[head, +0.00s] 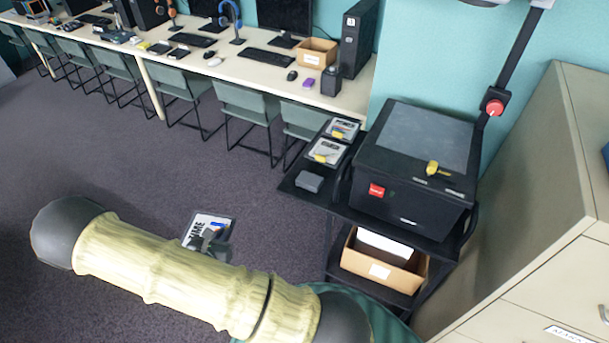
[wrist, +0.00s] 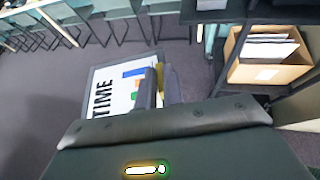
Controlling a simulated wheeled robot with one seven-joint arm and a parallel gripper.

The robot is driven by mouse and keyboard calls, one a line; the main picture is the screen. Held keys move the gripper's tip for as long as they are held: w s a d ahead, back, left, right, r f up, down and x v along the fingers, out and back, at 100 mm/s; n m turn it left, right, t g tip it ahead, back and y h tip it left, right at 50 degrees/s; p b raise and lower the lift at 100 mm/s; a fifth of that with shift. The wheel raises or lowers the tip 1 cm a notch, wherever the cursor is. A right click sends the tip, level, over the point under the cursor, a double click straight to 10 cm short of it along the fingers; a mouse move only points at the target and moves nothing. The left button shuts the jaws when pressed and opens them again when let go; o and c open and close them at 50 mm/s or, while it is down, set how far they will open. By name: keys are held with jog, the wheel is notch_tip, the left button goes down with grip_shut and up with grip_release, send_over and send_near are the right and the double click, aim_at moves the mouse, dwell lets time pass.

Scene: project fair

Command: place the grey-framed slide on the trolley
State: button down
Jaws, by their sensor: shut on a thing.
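The grey-framed slide (head: 203,224) is in my gripper (head: 214,241), held above the carpet left of the trolley. It has a white face with dark lettering and coloured blocks. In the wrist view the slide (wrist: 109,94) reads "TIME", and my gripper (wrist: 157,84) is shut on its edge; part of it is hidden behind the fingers. The black trolley (head: 313,196) stands right of my gripper, apart from the slide. Its top carries a black overhead projector (head: 415,155), with bare room at the front left. The trolley frame (wrist: 226,45) also shows in the wrist view.
A beige cabinet (head: 535,190) stands close at right. Chairs and a computer desk (head: 262,78) line the back.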

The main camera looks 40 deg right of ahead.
jog(key=w+d+m+g+h+b, duration=0.1)
jog(key=w+d+b, duration=0.2)
jog(key=d, duration=0.6)
jog(key=w+d+m+b, duration=0.1)
jog(key=w+d+b, duration=0.25)
jog(key=d, duration=0.55)
jog(key=s+d+r+g+b, duration=0.1)
jog(key=s+d+b, duration=0.1)
jog(key=d, duration=0.9)
jog(key=s+d+r+m+b, duration=0.1)
jog(key=s+d+r+b, duration=0.1)
jog(key=d, duration=0.9)
jog(key=shift+s+g+h+b, duration=0.4)
jog(key=shift+s+b, duration=0.35)
jog(key=shift+b, duration=0.1)
jog(key=shift+f, duration=0.1)
jog(key=shift+f+p, duration=0.5)
jog(key=shift+f, duration=2.35)
